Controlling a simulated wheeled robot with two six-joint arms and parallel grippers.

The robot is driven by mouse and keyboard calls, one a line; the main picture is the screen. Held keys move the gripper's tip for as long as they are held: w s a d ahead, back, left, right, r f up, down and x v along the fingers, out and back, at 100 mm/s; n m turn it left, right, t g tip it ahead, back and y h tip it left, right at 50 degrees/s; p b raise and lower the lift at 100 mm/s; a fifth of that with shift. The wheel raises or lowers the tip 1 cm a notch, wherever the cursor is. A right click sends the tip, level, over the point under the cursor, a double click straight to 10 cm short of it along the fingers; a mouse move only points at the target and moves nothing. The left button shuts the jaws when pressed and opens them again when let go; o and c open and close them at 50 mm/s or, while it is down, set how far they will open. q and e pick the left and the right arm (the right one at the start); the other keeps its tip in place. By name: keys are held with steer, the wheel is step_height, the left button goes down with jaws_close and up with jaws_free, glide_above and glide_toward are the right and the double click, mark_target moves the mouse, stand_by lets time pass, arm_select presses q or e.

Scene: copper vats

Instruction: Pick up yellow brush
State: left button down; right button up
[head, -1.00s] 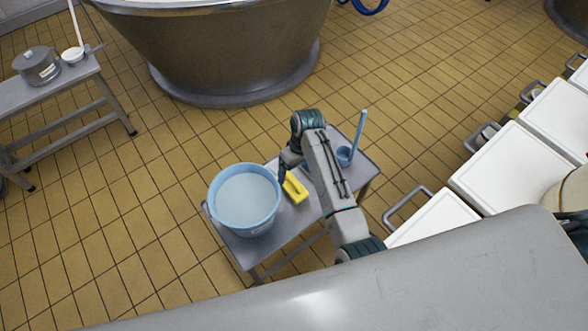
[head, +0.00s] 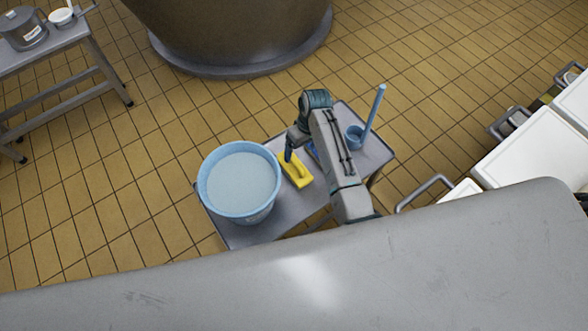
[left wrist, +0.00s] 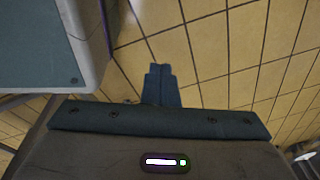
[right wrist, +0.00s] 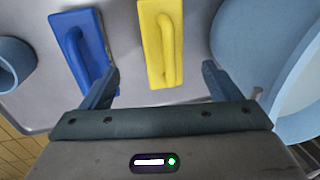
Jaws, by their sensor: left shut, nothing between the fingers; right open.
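The yellow brush (head: 297,171) lies on a small grey metal table, just right of a blue bucket. In the right wrist view the yellow brush (right wrist: 161,45) lies ahead of my right gripper (right wrist: 160,84), roughly between the lines of its open fingers, with nothing held. In the head view my right gripper (head: 289,154) is above the table at the brush's far end, partly hidden by its own wrist. My left gripper (left wrist: 161,84) is shut and empty, over tiled floor in the left wrist view; it is out of the head view.
A blue brush (right wrist: 82,45) lies close left of the yellow one in the right wrist view. The blue bucket (head: 240,185) stands close on the other side. A blue ladle (head: 356,137) stands at the right of the grey table (head: 262,234). A large vat (head: 230,30) stands behind.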

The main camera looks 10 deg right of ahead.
mark_target(296, 164)
steer(key=f, duration=0.3)
steer(key=shift+s+a, duration=0.15)
steer(key=shift+a, duration=0.15)
steer(key=f, duration=0.2)
steer(key=a+f, duration=0.1)
steer(key=f, duration=0.1)
steer(key=shift+s+f, duration=0.1)
steer(key=shift+s, duration=0.1)
steer(key=shift+a+f, duration=0.15)
steer(key=shift+f, duration=0.35)
steer(key=c, duration=1.2)
arm_select(q)
steer(key=shift+w+d+r, duration=0.1)
steer(key=shift+w+r, duration=0.35)
steer(key=shift+w, duration=0.1)
arm_select(e)
steer(key=shift+r, duration=0.1)
